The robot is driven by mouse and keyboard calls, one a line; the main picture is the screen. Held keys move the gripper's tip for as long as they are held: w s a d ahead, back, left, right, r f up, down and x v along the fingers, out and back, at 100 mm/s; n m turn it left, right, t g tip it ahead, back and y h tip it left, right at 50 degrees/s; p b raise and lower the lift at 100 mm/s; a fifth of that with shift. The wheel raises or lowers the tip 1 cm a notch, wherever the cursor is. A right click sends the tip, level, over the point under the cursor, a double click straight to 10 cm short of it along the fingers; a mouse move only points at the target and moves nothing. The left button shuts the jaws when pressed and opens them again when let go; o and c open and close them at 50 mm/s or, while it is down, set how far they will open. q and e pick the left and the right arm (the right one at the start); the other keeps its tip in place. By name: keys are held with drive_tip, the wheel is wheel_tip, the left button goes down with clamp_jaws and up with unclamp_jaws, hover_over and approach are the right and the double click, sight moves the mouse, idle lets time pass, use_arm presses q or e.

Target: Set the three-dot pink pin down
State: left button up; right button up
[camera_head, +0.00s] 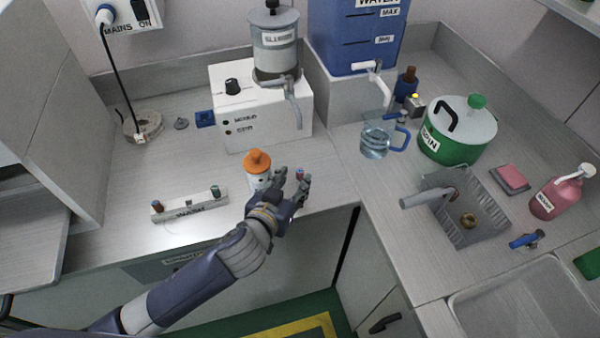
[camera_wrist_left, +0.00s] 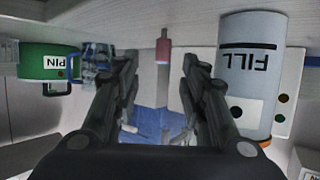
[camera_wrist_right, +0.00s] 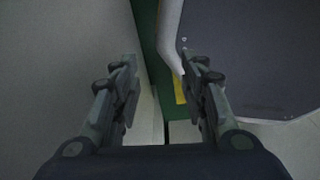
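A small pink pin (camera_head: 299,174) stands near the counter's front edge, at the fingers of my left gripper (camera_head: 293,190). In the left wrist view, which is upside down, the pink pin (camera_wrist_left: 163,52) shows upright with its grey end at the counter. My left gripper (camera_wrist_left: 160,72) is open, with a finger on each side of the pin and gaps between. No dots can be made out on the pin. My right gripper (camera_wrist_right: 161,75) is open and empty, over the floor by a cabinet front, outside the head view.
A white FILL bottle with orange cap (camera_head: 257,168) stands just left of my left gripper. A pale rack (camera_head: 190,207) with small coloured pins lies further left.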

sight(299, 171)
use_arm(q)
drive_tip(key=shift+p+x, duration=0.45)
drive_tip(key=shift+x, duration=2.8)
drive_tip(key=shift+a, duration=0.15)
drive_tip(key=shift+c, duration=0.4)
clamp_jaws()
